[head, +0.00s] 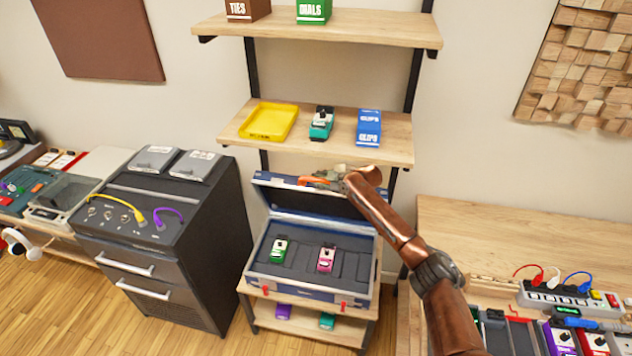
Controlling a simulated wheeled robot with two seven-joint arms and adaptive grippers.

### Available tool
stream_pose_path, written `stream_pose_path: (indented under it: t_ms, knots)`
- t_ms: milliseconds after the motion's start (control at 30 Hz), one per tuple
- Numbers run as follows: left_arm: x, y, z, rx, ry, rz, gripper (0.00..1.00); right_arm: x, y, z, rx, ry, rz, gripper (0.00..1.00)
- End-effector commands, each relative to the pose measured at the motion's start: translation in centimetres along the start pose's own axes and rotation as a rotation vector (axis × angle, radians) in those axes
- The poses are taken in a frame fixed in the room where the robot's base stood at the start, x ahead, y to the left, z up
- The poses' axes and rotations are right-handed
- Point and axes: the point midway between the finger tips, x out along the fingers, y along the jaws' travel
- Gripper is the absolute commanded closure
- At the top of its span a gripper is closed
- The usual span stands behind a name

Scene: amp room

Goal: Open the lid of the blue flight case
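The blue flight case (292,291) sits on a low wooden shelf unit below the wall shelves. Its lid (275,190) stands raised at the back, so the grey foam inside shows. A green pedal (279,250) and a pink pedal (326,258) rest in the foam. Red latches show on the case's front. My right gripper (314,181) is at the top edge of the raised lid, overlapping it in the picture. Its fingers are small and partly hidden, so I cannot tell whether they are open, shut or touching the lid. My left gripper is not in view.
A wooden shelf (297,150) above the lid holds a yellow tray (268,122), a teal pedal (321,123) and a blue box (369,128). A dark cabinet (205,232) with cables stands left of the case. A wooden bench (520,235) with a power strip and pedals is at right.

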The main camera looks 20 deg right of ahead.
Motion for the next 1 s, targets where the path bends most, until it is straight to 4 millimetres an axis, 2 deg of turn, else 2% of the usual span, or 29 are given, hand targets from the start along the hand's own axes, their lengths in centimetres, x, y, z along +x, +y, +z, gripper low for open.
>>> stream_pose_path:
  t_ms: [167, 433, 567, 767, 1000]
  knots:
    - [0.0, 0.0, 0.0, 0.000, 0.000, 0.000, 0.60, 0.1, -0.1, -0.1, 0.000, 0.000, -0.001, 0.69]
    - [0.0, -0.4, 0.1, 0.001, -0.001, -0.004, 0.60, 0.1, -0.1, -0.1, -0.001, 0.001, -0.002, 0.69]
    - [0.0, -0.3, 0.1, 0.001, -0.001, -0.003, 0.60, -0.5, -0.1, -0.1, 0.000, 0.001, -0.002, 0.69]
    - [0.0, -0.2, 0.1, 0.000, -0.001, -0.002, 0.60, -3.4, -0.2, 0.3, -0.004, -0.003, -0.001, 0.69]
    - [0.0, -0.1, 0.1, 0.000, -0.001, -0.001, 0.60, -7.8, -2.6, 2.2, -0.002, -0.004, -0.004, 0.69]
